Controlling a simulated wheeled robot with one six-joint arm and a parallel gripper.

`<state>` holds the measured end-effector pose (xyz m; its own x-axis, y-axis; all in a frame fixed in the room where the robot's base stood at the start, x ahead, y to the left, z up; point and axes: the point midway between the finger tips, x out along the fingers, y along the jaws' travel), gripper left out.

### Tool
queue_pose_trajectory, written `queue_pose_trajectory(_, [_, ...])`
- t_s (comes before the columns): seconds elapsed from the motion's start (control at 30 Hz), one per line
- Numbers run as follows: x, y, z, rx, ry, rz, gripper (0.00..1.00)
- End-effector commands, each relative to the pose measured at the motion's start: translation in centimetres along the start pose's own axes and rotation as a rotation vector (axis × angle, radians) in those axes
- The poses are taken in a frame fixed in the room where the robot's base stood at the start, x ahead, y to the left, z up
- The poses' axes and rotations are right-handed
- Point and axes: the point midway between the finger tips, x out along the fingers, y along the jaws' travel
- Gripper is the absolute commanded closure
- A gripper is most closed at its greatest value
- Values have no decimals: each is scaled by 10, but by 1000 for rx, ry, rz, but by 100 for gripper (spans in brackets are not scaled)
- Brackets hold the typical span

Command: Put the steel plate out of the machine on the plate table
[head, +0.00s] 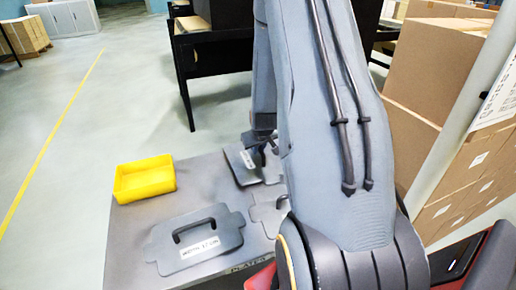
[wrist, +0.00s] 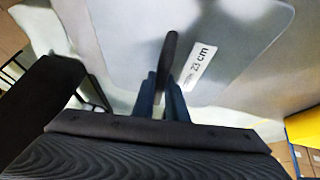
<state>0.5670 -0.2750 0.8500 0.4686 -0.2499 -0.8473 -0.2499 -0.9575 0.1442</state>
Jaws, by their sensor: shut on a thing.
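In the wrist view my gripper (wrist: 163,92) is shut on the dark handle of a steel plate (wrist: 245,40) with a label that reads 23 cm. In the head view this plate (head: 238,163) is at the far side of the grey plate table (head: 135,225), partly hidden by my arm. I cannot tell whether it touches the tabletop. Another steel plate (head: 195,243) with a black handle and a white label lies flat at the table's near side. The machine is not clearly in view.
A yellow bin (head: 145,179) stands on the table's left corner. A flat plate-shaped outline (head: 267,212) shows on the tabletop beside my arm. A black-framed stand (head: 205,58) is behind the table. Cardboard boxes (head: 432,70) are stacked at the right. Open floor lies left.

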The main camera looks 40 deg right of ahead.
Motion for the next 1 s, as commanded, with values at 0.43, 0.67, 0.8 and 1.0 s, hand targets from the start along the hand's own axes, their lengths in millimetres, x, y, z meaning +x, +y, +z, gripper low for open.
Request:
queue_pose_trajectory(0.43, [0, 0, 0, 1, 0, 0, 69])
queue_pose_trajectory(0.67, [-15, 3, -8, 1, 1, 0, 69])
queue_pose_trajectory(0.8, [-31, 2, -8, 1, 3, 1, 69])
queue_pose_trajectory(1.0, [-62, 2, -8, 1, 3, 1, 69])
